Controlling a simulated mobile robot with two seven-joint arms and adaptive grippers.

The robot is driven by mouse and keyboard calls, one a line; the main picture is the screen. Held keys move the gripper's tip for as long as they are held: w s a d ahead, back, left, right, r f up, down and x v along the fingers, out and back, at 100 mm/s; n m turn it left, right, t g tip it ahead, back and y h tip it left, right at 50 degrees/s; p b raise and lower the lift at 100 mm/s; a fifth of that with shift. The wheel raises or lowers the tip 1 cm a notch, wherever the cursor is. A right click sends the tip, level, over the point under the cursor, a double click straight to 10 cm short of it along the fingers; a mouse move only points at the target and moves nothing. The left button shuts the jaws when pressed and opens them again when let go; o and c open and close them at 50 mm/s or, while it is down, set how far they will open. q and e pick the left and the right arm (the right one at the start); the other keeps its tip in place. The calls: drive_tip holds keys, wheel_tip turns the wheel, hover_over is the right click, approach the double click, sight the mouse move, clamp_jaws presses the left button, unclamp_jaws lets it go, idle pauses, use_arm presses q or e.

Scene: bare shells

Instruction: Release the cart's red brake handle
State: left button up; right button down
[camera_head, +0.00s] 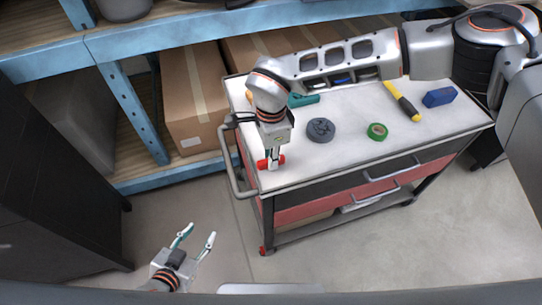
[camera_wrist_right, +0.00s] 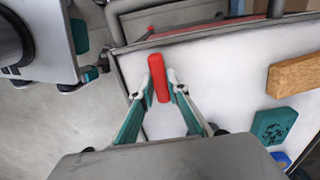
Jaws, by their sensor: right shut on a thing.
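The cart's red brake handle (camera_head: 262,163) is a short red bar at the left end of the cart top (camera_head: 348,160). My right gripper (camera_head: 271,165) reaches down onto it from above and is shut on it.
On the cart lie a dark grey coil (camera_head: 320,130), green tape (camera_head: 377,131), a yellow-black screwdriver (camera_head: 404,103) and a blue block (camera_head: 439,97). The cart's push bar (camera_head: 233,165) is at its left end. A blue shelf (camera_head: 130,115) with cardboard boxes (camera_head: 188,100) stands behind.

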drive_tip(key=c, duration=2)
unclamp_jaws()
drive_tip(key=shift+o, duration=0.2)
drive_tip(key=shift+r, duration=0.1)
wheel_tip(320, 180, up, 12)
